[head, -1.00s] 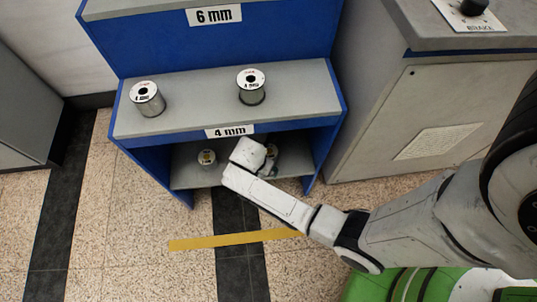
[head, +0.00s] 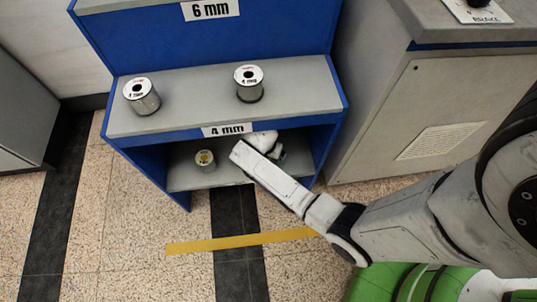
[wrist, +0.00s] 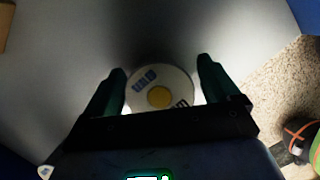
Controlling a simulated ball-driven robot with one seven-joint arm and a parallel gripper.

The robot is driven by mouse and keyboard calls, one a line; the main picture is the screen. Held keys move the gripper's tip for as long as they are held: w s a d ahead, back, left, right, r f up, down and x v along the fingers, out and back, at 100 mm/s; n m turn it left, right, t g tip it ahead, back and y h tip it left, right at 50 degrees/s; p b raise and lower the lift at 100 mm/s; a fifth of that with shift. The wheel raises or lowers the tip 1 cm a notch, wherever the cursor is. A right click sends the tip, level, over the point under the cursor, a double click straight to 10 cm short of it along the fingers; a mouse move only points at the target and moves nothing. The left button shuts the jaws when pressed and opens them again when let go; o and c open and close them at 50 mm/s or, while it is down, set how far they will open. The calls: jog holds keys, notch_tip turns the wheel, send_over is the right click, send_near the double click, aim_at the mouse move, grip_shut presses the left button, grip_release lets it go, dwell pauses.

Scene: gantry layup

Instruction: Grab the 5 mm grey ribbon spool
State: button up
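In the wrist view a spool (wrist: 160,88) with a white printed face and a yellow centre lies between the fingers of my gripper (wrist: 161,85). The fingers are apart, one at each side of it; whether they touch it I cannot tell. The print is too blurred to read. In the head view my gripper (head: 277,152) is inside the lower bay, largely hidden by my wrist and the shelf above. A spool with a yellow centre (head: 205,158) stands left of it on the lower shelf, clear of my gripper. Which spool is 5 mm grey I cannot tell.
Two grey spools stand on the middle shelf, one at left (head: 141,96) and one at right (head: 249,83). That shelf's front carries a 4 mm label (head: 227,129). Blue side panels bound the bay. A grey cabinet (head: 400,120) stands right; a yellow strip (head: 235,242) marks the floor.

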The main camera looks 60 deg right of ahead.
jog(key=c, duration=1.2)
jog(key=shift+c, duration=0.3)
jog(key=shift+r, duration=0.15)
